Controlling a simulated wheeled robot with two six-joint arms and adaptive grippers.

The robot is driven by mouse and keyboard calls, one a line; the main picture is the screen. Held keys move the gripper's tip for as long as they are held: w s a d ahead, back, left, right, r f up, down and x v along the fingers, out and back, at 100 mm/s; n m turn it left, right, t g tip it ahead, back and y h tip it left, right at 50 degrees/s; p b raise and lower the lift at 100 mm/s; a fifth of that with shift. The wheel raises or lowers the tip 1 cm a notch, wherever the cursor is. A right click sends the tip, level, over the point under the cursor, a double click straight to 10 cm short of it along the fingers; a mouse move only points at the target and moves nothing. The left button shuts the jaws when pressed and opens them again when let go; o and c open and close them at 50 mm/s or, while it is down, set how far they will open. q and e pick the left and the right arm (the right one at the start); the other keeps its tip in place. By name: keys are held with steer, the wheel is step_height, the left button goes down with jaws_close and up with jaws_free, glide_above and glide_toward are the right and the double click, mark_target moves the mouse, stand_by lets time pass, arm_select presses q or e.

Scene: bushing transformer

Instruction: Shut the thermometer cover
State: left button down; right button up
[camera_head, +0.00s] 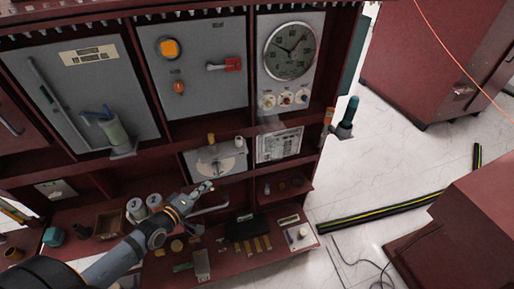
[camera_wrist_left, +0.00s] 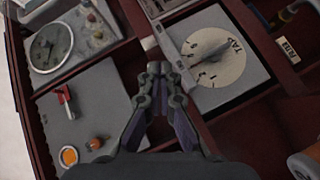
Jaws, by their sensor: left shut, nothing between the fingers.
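A round dial gauge (camera_head: 290,50) with a dark face and pale ring, probably the thermometer, is on the upper right panel in the head view. It also shows at the upper left of the left wrist view (camera_wrist_left: 51,46). I cannot make out a separate cover on it or tell how a cover stands. My left gripper (camera_head: 205,187) is below and left of the gauge, in front of the lower shelves. In the left wrist view its fingers (camera_wrist_left: 160,70) are together and empty, between the gauge panel and the tap dial panel. My right gripper is not in view.
A tap dial panel (camera_wrist_left: 214,57) is right of the fingers in the wrist view. A panel with a red handle (camera_head: 230,65) is left of the gauge. The shelf (camera_head: 262,262) below holds several small items. Open tiled floor (camera_head: 390,165) lies to the right.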

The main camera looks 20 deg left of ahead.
arm_select(q)
steer(key=s+d+r+n+t+h, duration=0.1)
steer(key=d+r+h, duration=0.15)
steer(key=r, duration=0.35)
steer(key=d+r+n+t+h, duration=0.1)
steer(key=d+r, duration=0.3)
steer(key=r, duration=0.2)
steer(key=s+d+b+x, duration=0.1)
steer(key=b+x, duration=0.4)
steer(key=x, duration=0.8)
steer(key=shift+d, duration=0.95)
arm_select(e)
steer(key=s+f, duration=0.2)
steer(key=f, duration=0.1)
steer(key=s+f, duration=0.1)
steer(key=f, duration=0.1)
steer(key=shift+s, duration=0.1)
arm_select(q)
steer(key=shift+n, duration=0.3)
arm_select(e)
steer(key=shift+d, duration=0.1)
